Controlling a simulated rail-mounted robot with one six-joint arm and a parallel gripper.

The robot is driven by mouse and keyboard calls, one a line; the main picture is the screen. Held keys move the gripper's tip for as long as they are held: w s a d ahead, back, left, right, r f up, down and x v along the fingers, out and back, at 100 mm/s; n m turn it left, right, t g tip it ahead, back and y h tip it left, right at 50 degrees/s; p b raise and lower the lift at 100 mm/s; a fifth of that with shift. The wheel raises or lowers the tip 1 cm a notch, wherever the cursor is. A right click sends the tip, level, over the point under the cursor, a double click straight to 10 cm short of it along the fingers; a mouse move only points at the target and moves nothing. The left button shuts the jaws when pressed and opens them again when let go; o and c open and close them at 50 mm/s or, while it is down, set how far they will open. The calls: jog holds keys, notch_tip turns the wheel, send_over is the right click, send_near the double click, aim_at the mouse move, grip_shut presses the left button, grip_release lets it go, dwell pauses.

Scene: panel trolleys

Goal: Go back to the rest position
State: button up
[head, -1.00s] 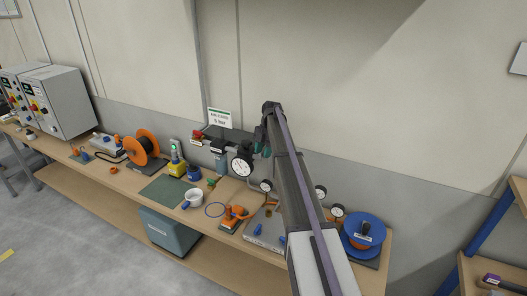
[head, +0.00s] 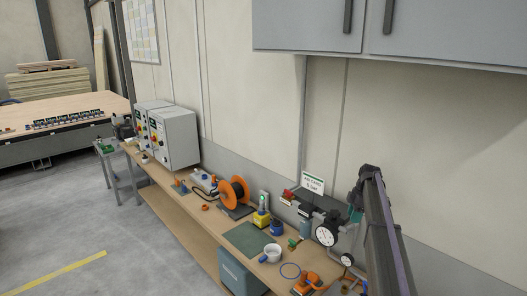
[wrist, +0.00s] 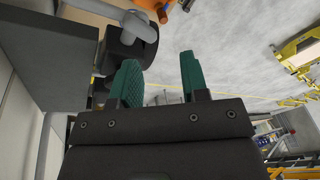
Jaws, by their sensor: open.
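My gripper (wrist: 160,80) shows in the wrist view with two green fingers standing apart. Nothing is between them. In the head view my arm rises at the right, in front of the wall, and its gripper end (head: 356,208) is partly hidden by the arm.
Grey wall cabinets (head: 420,30) hang at upper right. Open floor (head: 90,220) lies to the left.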

jog(key=s+a+f+m+h+b, duration=0.1)
jog(key=s+a+f+m+b, duration=0.4)
jog(key=s, duration=0.7)
jog(key=s+a+f+m+h+b, duration=0.1)
jog(key=s+a+f+m+b, duration=0.4)
jog(key=s+a+f+b, duration=0.4)
jog(key=s+a+f+m+t+b, duration=0.1)
jog(key=s+a+f+m+b, duration=0.4)
jog(key=s, duration=1.2)
jog(key=a+f+b, duration=0.3)
jog(key=a, duration=0.2)
jog(key=shift+a+f+m+h, duration=0.2)
jog(key=shift+f+m+h, duration=0.1)
jog(key=shift+m+h, duration=0.1)
